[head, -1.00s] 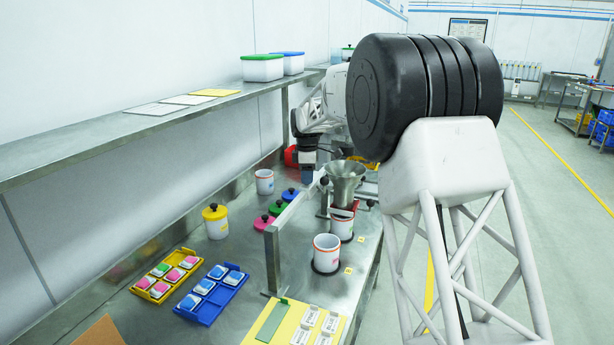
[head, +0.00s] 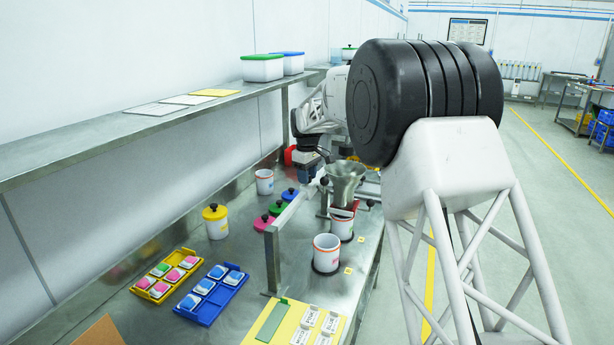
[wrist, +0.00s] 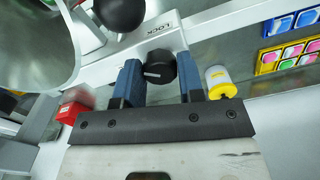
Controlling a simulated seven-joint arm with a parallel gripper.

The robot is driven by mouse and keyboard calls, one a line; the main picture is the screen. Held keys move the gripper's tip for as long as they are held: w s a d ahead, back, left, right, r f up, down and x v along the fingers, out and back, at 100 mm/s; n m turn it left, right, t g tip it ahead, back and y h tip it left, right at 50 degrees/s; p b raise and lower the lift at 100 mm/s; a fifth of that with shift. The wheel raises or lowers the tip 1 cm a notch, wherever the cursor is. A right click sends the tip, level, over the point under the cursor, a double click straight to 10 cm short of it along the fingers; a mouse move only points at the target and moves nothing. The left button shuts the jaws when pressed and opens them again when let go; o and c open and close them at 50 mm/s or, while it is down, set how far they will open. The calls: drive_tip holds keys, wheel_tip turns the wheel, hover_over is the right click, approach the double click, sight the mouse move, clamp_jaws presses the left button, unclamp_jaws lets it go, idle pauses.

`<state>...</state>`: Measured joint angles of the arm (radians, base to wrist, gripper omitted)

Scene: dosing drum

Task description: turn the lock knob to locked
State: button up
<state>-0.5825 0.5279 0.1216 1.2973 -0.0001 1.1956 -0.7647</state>
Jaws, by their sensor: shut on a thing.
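The lock knob (wrist: 160,68) is black and round with a pale pointer mark, in the middle of the wrist view. It sits on a grey metal bar (wrist: 128,52) beside the printed word LOCK. The pointer mark lies roughly sideways in the picture, not toward the word. My gripper (wrist: 160,75) is shut on the knob, one blue finger on each side. In the head view my gripper (head: 304,171) is low at the far end of the bar, and the knob cannot be made out there.
A metal funnel (head: 345,180) stands right beside the bar, with a white cup (head: 327,254) nearer. A second black ball knob (wrist: 119,12) is close to my fingers. A yellow-lidded jar (head: 216,222) and trays of coloured blocks (head: 212,293) are on the bench. A shelf runs above left.

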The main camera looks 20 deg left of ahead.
drive_tip(key=m, duration=0.5)
drive_tip(key=shift+m, duration=0.3)
drive_tip(key=m, duration=0.5)
idle(0.4)
drive_tip(key=o, duration=0.9)
drive_tip(key=shift+r, duration=0.15)
drive_tip(key=shift+r, duration=3.75)
